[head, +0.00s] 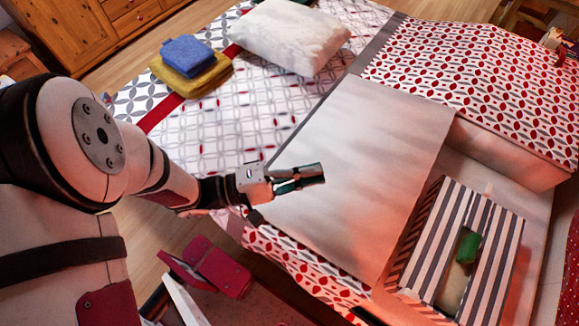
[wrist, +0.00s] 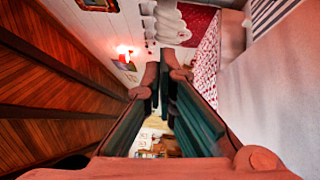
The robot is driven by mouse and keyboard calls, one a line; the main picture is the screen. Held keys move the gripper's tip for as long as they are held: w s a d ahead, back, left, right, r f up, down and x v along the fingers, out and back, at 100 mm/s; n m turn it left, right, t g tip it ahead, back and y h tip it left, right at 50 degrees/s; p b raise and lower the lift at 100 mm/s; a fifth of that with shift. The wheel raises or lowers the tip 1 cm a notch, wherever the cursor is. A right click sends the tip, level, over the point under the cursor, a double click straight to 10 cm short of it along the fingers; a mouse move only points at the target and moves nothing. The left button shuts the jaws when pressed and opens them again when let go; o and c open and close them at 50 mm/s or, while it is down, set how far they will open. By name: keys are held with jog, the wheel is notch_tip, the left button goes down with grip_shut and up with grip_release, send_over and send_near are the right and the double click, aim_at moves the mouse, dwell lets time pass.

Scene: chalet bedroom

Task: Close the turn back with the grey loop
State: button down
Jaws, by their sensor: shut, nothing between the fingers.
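My gripper (head: 312,174) is shut and empty, held over the near left edge of the bed. In the wrist view its dark green fingers (wrist: 165,85) come together near the middle. A wide plain pale panel (head: 365,165), which looks like the turn back, slants across the bed to the right of the gripper. I cannot tell whether the gripper touches it. A grey band (head: 330,105) runs along its left side. I cannot make out a grey loop in either view. The pale surface at the right of the wrist view (wrist: 285,90) may be the same panel.
A red-patterned cover (head: 490,85) lies at upper right. A white pillow (head: 290,37) and folded towels (head: 190,65) lie on the bed. Red items (head: 215,265) are below my arm.

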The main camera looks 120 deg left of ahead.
jog(key=w+a+p, duration=0.2)
jog(key=w, duration=0.4)
jog(key=shift+w+r, duration=0.15)
jog(key=shift+r, duration=0.25)
jog(key=shift+a, duration=0.1)
jog(key=shift+f, duration=0.1)
dwell(1.1)
